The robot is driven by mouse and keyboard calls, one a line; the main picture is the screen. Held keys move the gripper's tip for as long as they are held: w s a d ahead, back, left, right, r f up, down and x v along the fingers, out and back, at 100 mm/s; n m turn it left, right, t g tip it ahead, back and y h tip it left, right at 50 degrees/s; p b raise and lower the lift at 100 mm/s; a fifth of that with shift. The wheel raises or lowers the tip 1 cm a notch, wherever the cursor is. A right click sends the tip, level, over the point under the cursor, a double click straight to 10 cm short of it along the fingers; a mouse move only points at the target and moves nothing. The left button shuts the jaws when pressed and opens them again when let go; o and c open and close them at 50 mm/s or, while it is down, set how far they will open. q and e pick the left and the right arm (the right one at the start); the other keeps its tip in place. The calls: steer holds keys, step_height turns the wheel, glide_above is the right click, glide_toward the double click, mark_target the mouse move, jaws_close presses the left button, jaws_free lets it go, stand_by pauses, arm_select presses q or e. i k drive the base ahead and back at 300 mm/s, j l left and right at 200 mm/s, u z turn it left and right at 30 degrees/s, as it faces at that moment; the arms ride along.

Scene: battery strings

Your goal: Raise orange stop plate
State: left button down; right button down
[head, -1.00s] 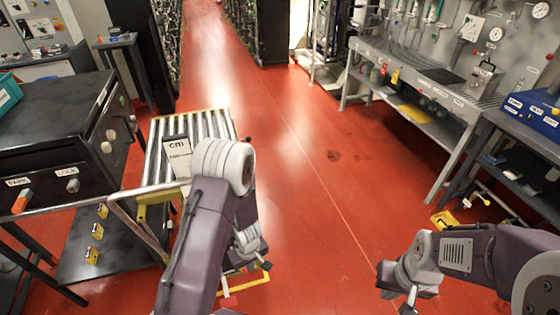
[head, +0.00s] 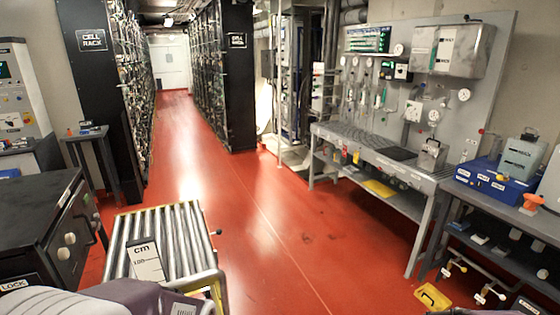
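I cannot make out an orange stop plate in the head view. The roller cart (head: 185,236) stands at the lower left, with metal rollers in a yellow-edged frame. A white scale board marked "cm" (head: 146,262) stands at its near end. My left arm crosses the bottom left corner and hides the near end of the cart. Its gripper is out of the picture. My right gripper is not in view either.
A black cabinet (head: 38,222) with knobs stands left of the cart. Black cell racks (head: 222,75) flank an aisle. A grey workbench (head: 385,160) and a bench with a blue box (head: 490,184) line the right. The red floor (head: 275,235) between is clear.

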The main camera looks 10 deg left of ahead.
mark_target(219, 232)
steer(key=i+l+u, duration=0.2)
steer(key=l+u, duration=0.2)
steer(key=i+l+u, duration=0.15)
steer(key=l+u, duration=1)
steer(key=i+l, duration=0.05)
steer(key=l, duration=0.05)
